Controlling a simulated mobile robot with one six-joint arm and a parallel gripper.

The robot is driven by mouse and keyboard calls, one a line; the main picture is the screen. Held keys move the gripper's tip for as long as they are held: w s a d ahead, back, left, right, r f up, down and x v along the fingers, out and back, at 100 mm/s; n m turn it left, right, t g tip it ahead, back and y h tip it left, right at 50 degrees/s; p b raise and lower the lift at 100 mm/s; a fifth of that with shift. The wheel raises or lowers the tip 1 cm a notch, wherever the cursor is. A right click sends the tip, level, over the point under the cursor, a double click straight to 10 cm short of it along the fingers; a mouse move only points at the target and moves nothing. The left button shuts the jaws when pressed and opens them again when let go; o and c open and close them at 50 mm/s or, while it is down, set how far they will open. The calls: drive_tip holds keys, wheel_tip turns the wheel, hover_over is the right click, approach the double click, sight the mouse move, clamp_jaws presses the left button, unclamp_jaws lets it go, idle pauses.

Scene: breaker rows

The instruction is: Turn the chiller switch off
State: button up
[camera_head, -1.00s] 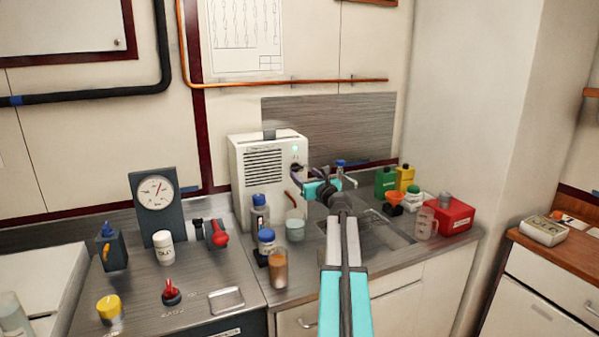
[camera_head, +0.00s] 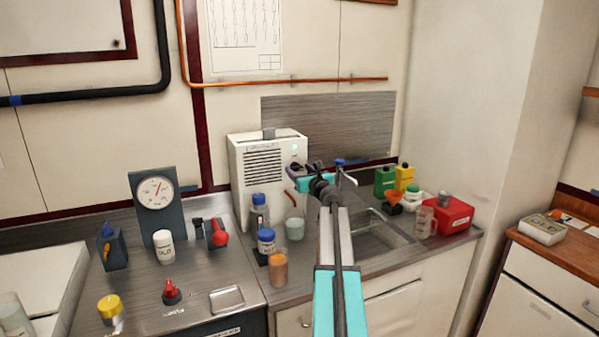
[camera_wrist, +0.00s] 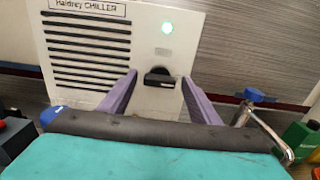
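The chiller (camera_head: 240,180) is a white box with dark vent slats at the back of the counter. Its front (camera_wrist: 145,20) fills the upper wrist view, with a label reading "CHILLER". A green light (camera_wrist: 167,27) is lit on it. The black switch (camera_wrist: 160,77) sits below the light, its handle lying roughly level. My gripper (camera_wrist: 159,88) is open, its purple fingers on either side of the switch; I cannot tell whether they touch it. In the head view my gripper (camera_head: 299,171) is at the chiller's right front and hides the switch.
A flask (camera_head: 295,226) and blue-capped bottles (camera_head: 267,240) stand in front of the chiller. A tap (camera_wrist: 262,125) rises at the right, by the sink (camera_head: 375,238). Green and yellow bottles (camera_head: 404,177) and a red box (camera_head: 453,215) stand farther right.

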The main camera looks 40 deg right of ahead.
drive_tip(key=c, duration=0.9)
drive_tip(key=shift+n+b, duration=0.4)
drive_tip(key=shift+b, duration=0.05)
drive_tip(key=n+b, duration=0.3)
drive_tip(key=n, duration=0.1)
drive_tip(key=shift+a+f+b, duration=0.1)
drive_tip(key=shift+f+b, duration=0.15)
drive_tip(key=shift+b, duration=0.15)
drive_tip(key=n+b, duration=0.4)
drive_tip(key=shift+n, duration=0.4)
drive_tip(key=n+b, duration=0.5)
drive_tip(key=shift+w+a+f+b, duration=0.1)
drive_tip(key=shift+b, duration=0.2)
drive_tip(key=shift+n+b, duration=1.25)
drive_tip(key=shift+n, duration=0.45)
